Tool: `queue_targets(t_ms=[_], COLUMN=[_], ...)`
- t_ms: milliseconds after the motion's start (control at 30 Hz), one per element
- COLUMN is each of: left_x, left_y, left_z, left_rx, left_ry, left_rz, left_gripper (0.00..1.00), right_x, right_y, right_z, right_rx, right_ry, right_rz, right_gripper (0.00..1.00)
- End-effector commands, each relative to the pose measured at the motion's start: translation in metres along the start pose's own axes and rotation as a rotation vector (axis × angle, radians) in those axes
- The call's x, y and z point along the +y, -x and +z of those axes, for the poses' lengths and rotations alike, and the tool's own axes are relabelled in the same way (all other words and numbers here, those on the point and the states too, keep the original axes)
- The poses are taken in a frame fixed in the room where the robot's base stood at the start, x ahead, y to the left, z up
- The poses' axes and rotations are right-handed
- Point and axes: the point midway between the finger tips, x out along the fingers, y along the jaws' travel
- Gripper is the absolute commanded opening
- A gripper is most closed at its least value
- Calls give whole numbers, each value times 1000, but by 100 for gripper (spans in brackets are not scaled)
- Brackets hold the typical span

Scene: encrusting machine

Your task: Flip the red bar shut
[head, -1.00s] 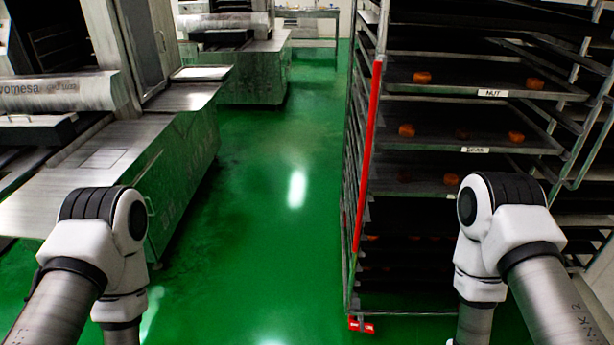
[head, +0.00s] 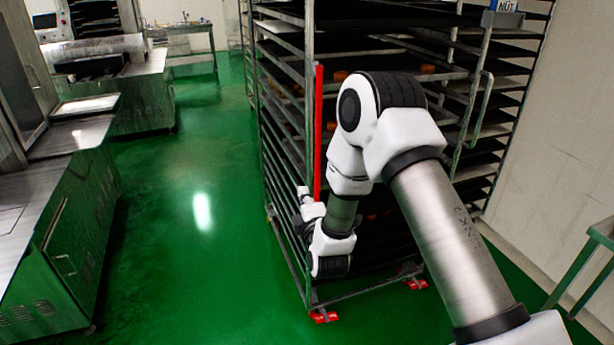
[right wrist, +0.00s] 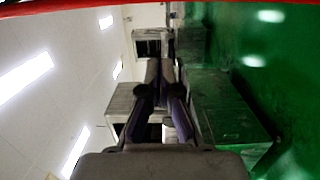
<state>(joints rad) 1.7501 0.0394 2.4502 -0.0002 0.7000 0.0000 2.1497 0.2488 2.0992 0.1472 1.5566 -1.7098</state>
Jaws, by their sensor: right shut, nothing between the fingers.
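The red bar (head: 318,130) stands upright along the front left post of the tray rack (head: 309,40). Its lower part is near my right gripper and forearm. A red strip, likely the bar, crosses the top edge of the right wrist view (right wrist: 160,3). My right gripper (head: 304,194) is at the rack's left side, close to the lower end of the bar. Whether it touches the bar cannot be told. Its fingers (right wrist: 161,75) are together and empty in the right wrist view. My left gripper is out of view.
The rack holds dark trays, some with orange-brown pieces, and has red casters (head: 324,317). Steel machines (head: 60,210) stand at the left. The green floor (head: 200,250) between is clear. A white wall and a green-legged table (head: 585,265) are at the right.

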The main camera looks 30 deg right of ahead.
Motion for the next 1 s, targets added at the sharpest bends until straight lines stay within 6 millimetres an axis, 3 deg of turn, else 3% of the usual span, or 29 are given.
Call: queue_targets(t_ms=[233, 600, 800, 1000], left_x=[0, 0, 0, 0], left_y=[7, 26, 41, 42], left_z=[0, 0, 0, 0], left_rx=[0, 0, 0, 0], left_ry=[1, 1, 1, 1], left_rz=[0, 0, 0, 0], left_gripper=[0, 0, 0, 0], right_x=[2, 2, 2, -1], right_y=[-20, -100, -90, -86], right_z=[0, 0, 31, 38], right_rx=[-1, 1, -2, 1], right_ry=[-1, 1, -1, 0], right_rz=[1, 1, -4, -3], right_gripper=[0, 0, 0, 0])
